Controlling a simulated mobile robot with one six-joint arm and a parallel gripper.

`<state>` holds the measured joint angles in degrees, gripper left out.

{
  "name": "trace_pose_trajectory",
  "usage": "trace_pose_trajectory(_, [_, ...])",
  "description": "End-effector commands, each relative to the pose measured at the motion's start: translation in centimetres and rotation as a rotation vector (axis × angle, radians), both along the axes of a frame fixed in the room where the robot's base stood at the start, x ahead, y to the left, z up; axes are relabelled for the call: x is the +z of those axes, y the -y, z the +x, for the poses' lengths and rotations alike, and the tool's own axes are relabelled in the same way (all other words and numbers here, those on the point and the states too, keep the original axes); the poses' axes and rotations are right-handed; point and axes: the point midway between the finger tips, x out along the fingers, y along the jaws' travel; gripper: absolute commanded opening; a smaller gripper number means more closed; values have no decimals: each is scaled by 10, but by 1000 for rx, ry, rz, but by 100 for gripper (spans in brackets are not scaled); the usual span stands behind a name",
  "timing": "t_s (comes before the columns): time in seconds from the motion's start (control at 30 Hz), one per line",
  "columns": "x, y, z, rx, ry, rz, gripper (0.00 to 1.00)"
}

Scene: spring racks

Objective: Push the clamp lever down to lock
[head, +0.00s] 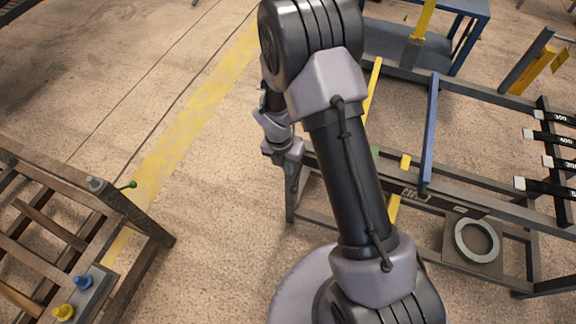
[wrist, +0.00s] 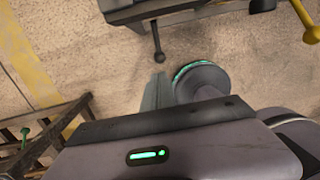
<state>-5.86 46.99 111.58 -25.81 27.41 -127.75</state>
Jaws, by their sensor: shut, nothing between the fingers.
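My gripper (head: 291,198) is shut and empty, pointing down beside the left end of the dark rack. Its fingers (wrist: 156,94) show in the wrist view. Beyond them, a dark lever with a ball knob (wrist: 158,54) sticks out from a dark frame at the top; a clear gap separates it from the fingers. A second lever with a brownish knob (wrist: 311,35) is at the right edge. A green-knobbed lever (head: 129,185) stands on the brown rack at left, well away from my gripper. I cannot tell which of these is the clamp lever.
The dark rack (head: 468,205) at right carries a blue bar (head: 430,130), yellow bars, a grey ring (head: 477,240) and numbered dark strips. The brown rack (head: 140,220) at left holds blue and yellow knobs. Concrete floor with a yellow stripe (head: 190,125) lies clear between them.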

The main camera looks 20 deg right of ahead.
Motion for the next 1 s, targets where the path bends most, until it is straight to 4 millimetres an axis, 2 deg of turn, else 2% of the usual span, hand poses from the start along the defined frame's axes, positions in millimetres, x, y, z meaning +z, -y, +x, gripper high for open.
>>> trace_pose_trajectory(0.03, [-16,1,-1,-1,-1,0,0])
trace_pose_trajectory(0.2, [-55,7,-1,-3,-2,0,0])
trace_pose_trajectory(0.4, [-95,12,-1,-4,0,1,0])
trace_pose_trajectory(0.5, [-109,14,-1,-4,-1,1,0])
trace_pose_trajectory(0.67, [-118,15,-1,-6,1,1,0])
trace_pose_trajectory(1.0, [-118,16,-1,-6,1,1,0])
